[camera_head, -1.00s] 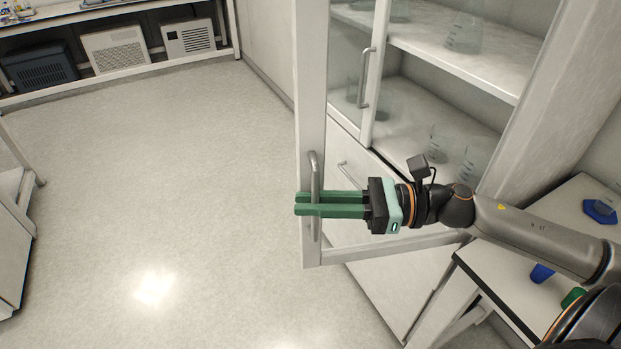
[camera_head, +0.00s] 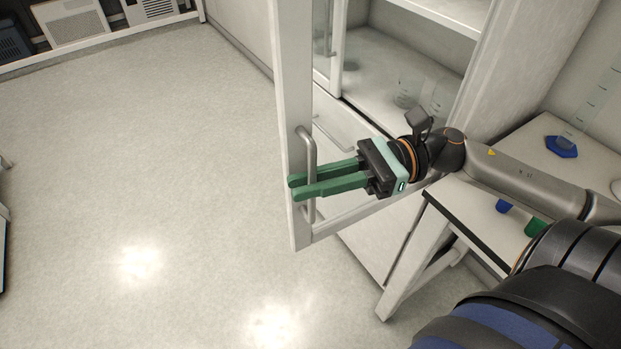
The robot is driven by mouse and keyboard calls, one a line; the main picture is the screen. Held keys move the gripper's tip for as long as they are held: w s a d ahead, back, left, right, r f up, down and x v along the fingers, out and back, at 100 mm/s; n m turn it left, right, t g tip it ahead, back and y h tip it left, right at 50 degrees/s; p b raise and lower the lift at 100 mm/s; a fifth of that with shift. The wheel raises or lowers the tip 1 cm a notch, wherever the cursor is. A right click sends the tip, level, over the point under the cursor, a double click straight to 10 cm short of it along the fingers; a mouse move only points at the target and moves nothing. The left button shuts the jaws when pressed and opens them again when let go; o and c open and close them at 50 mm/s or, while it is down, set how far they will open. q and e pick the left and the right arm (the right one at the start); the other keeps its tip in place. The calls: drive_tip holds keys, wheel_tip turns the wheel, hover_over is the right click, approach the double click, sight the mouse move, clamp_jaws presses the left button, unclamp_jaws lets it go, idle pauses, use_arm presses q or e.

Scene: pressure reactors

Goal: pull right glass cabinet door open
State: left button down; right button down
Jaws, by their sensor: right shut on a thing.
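The right glass cabinet door (camera_head: 293,106) stands swung out from the cabinet, its white frame edge toward the open floor. Its grey bar handle (camera_head: 311,150) is upright near the frame's free edge. My right gripper (camera_head: 294,188) has its green fingers on either side of the handle's lower part and is shut on it. The handle's stretch between the fingers is partly hidden. Behind the door, the open cabinet (camera_head: 383,65) shows shelves with glass beakers (camera_head: 407,92). My left gripper is not in view.
A white table (camera_head: 470,212) with a blue-based cylinder (camera_head: 562,146) stands right of the door, under my right arm. The left cabinet door with its own handle (camera_head: 333,30) is behind. The floor (camera_head: 150,170) to the left is clear.

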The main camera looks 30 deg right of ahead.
drive_tip(key=c, duration=1.2)
unclamp_jaws()
drive_tip(key=shift+o, duration=0.2)
drive_tip(key=shift+d, duration=0.15)
drive_tip(key=b+v, duration=0.1)
drive_tip(key=v, duration=1.1)
drive_tip(key=shift+s+d, duration=0.1)
drive_tip(key=shift+d, duration=0.05)
